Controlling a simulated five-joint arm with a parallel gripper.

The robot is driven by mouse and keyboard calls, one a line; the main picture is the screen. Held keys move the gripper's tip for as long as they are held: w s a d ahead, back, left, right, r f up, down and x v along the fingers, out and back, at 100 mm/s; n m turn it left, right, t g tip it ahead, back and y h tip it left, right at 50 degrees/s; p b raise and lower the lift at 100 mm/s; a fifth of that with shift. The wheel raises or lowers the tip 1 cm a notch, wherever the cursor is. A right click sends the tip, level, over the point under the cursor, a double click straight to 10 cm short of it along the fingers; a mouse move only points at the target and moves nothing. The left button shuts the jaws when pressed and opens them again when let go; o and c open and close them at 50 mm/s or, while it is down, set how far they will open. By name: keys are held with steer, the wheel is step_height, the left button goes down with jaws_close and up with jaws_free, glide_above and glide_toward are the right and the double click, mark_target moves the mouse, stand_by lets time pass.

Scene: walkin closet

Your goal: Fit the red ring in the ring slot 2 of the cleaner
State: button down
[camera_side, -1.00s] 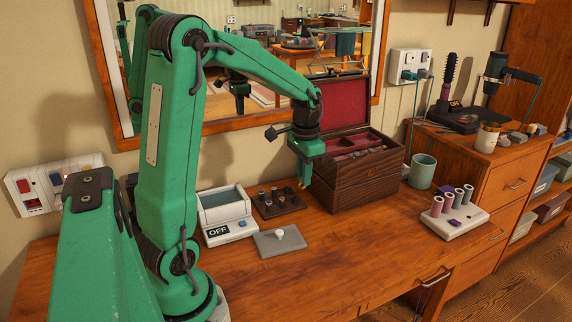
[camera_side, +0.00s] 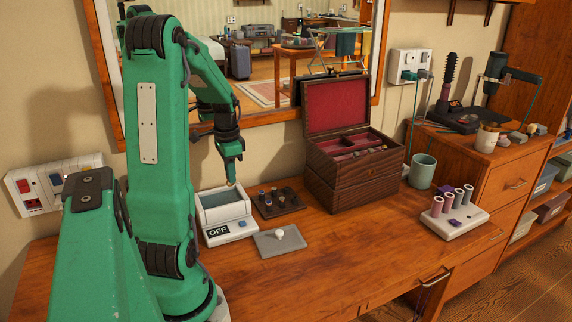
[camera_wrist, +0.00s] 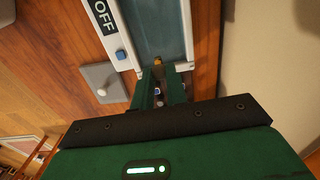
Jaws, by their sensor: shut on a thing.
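The cleaner (camera_side: 222,234) is an open white box with a grey basin, a sign reading OFF and a blue button. It also shows in the wrist view (camera_wrist: 127,65). My gripper (camera_side: 231,182) points down just above the cleaner's right back side. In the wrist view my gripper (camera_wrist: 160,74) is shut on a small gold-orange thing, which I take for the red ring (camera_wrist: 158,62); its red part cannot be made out. It appears above the near end of the basin. Ring slot 2 cannot be told apart.
An open wooden jewellery box (camera_side: 345,190) is further right. A mirror hangs behind.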

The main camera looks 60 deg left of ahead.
steer(key=shift+s+a, duration=0.1)
steer(key=shift+s, duration=0.15)
steer(key=shift+f, duration=0.15)
steer(key=shift+f, duration=2.45)
steer(key=shift+f, duration=1.15)
stand_by(2.2)
steer(key=c, duration=1.3)
jaws_free()
steer(key=shift+r, duration=3.9)
